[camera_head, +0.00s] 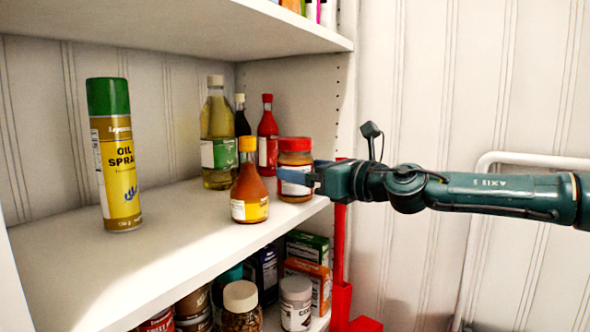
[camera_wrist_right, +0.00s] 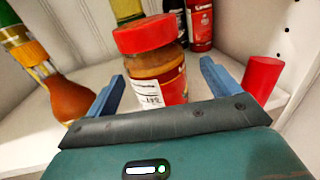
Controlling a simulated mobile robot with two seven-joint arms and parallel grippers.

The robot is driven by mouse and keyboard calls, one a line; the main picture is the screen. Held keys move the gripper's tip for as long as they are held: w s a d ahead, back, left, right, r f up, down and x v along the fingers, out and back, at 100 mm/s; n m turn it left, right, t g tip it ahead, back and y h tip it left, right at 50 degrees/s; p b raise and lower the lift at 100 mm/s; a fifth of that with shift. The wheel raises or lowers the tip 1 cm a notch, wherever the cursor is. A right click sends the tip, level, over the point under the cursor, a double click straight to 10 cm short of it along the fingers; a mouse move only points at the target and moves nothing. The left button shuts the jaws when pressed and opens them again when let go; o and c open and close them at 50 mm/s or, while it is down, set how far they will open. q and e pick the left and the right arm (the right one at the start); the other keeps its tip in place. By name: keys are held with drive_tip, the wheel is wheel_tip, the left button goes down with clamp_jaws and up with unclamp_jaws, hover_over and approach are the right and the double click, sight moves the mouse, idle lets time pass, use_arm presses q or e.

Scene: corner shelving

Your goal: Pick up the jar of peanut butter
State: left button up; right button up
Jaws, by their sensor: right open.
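The jar of peanut butter (camera_head: 296,170) has a red lid, brown contents and a white and red label. It stands upright near the right end of the middle shelf (camera_head: 190,245). My right gripper (camera_head: 292,177) reaches in from the right at the jar's height. In the right wrist view, the jar (camera_wrist_right: 158,65) stands between and ahead of the two blue fingers of the gripper (camera_wrist_right: 165,85), which are apart on either side. I see no clear contact with the jar. My left gripper is not in view.
An orange sauce bottle (camera_head: 249,185) stands just left of the jar. An oil bottle (camera_head: 218,140), a dark bottle (camera_head: 241,118) and a red bottle (camera_head: 267,135) stand behind. An oil spray can (camera_head: 115,155) is farther left. Shelves lie above and below; a red upright (camera_head: 339,245) is close right.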

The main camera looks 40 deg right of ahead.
sight(288, 167)
drive_tip(key=w+p, duration=0.2)
drive_tip(key=shift+w+a+f, duration=0.1)
drive_tip(key=shift+w+a, duration=0.25)
drive_tip(key=shift+a, duration=0.05)
drive_tip(key=shift+w+a+f+p, duration=0.1)
drive_tip(key=shift+w+p, duration=0.25)
drive_tip(key=shift+w, duration=0.7)
drive_tip(key=c, duration=1.5)
drive_tip(key=shift+r, duration=0.2)
